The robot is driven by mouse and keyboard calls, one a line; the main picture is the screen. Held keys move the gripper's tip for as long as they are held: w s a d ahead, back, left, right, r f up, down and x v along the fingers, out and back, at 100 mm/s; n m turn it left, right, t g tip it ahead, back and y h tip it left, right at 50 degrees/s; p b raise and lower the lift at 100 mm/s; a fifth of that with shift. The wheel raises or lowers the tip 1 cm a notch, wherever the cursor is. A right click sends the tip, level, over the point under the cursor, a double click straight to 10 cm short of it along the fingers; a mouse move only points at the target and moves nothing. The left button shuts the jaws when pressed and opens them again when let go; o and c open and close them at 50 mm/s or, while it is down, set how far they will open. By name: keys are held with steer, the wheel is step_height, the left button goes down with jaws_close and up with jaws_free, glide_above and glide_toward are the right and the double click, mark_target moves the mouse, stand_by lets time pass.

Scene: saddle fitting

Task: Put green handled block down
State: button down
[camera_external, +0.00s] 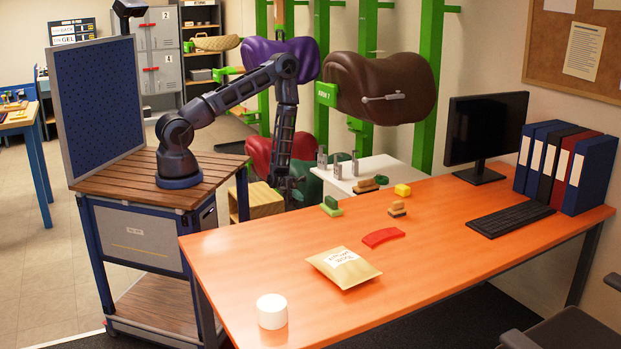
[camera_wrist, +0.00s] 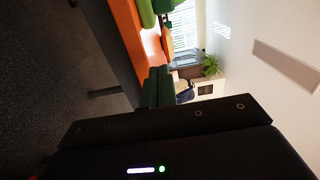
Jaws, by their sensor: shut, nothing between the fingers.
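The green handled block (camera_external: 331,209), a light green base with a dark green grip, rests on the orange table near its far left edge. In the wrist view the block (camera_wrist: 147,12) shows at the top, cut off by the picture's edge. My gripper (camera_external: 290,188) hangs pointing down, left of the block and apart from it, just beyond the table's edge. In the wrist view my gripper's dark green fingers (camera_wrist: 158,86) are together with nothing between them.
On the orange table (camera_external: 255,262) are a red curved piece (camera_external: 383,237), a padded envelope (camera_external: 343,267), a white cylinder (camera_external: 271,311), a brown handled block (camera_external: 397,209) and a yellow block (camera_external: 402,190). A monitor (camera_external: 486,128) and keyboard (camera_external: 510,219) stand right.

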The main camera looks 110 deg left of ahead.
mark_target(331, 204)
steer(key=w+d, duration=0.3)
steer(key=w, duration=0.4)
stand_by(0.3)
steer(key=w, duration=0.7)
steer(key=shift+w, duration=0.15)
